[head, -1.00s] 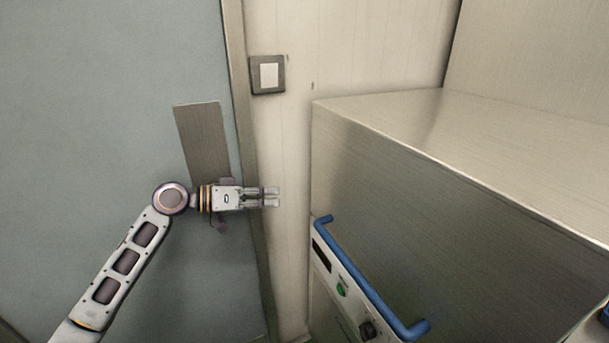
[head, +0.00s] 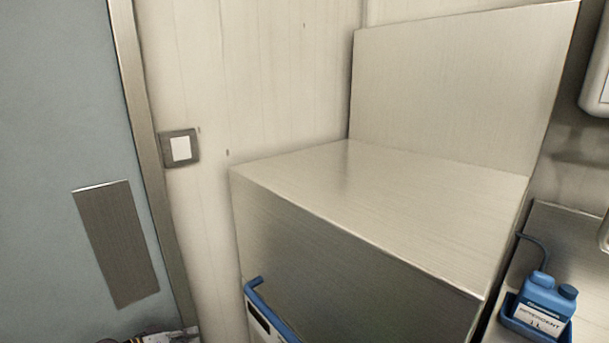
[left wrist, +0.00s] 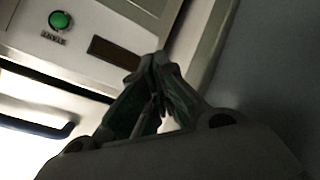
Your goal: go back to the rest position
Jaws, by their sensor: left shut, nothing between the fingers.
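My left gripper (left wrist: 157,62) is shut and empty in the left wrist view, its fingertips meeting. Behind it in that view is the machine's front panel with a green button (left wrist: 60,20) and a dark display (left wrist: 115,52). In the head view only a sliver of my left arm shows at the bottom edge, and its fingers cannot be made out there. My right gripper is in neither view.
A large steel machine (head: 350,260) with a blue handle (head: 268,312) fills the middle of the head view. A blue-grey door (head: 50,120) with a metal plate (head: 117,243) is at left. A wall switch (head: 180,148) is beside it. A blue bottle (head: 543,298) stands at right.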

